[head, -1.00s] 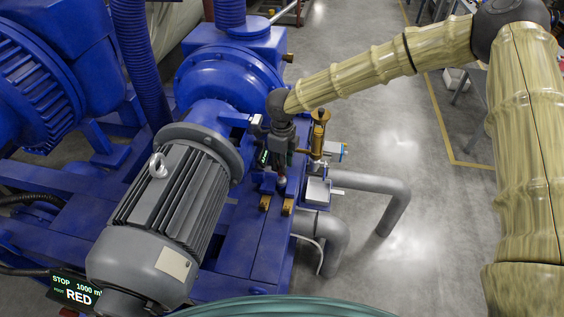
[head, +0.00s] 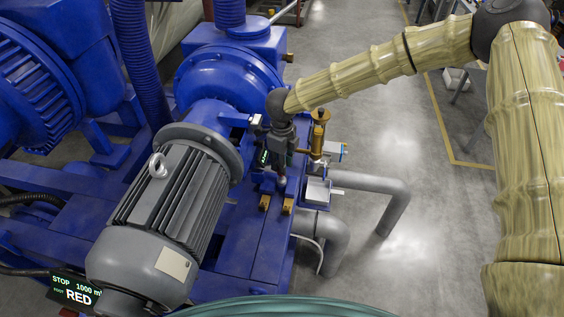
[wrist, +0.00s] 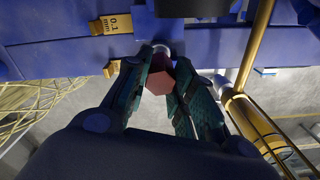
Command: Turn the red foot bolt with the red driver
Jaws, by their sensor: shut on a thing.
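In the wrist view my gripper (wrist: 163,88) is shut on the red driver (wrist: 159,76), whose red faceted body shows between the two dark green fingers. The driver's far end meets a pale round part (wrist: 161,49) at the edge of the blue frame. I cannot tell whether it is seated on a bolt there. The red foot bolt itself cannot be made out. In the head view my gripper (head: 281,172) points down beside the blue pump frame, and the driver is hidden. A display (head: 77,289) reads STOP, 1000 m, FOOT and RED.
A grey finned motor (head: 175,215) stands left of my gripper on the blue frame (head: 235,235). A brass cylinder (head: 319,130) stands close to its right, also in the wrist view (wrist: 250,120). Brass tags, one marked 0.1 mm (wrist: 111,25), are nearby. Open floor (head: 400,130) lies right.

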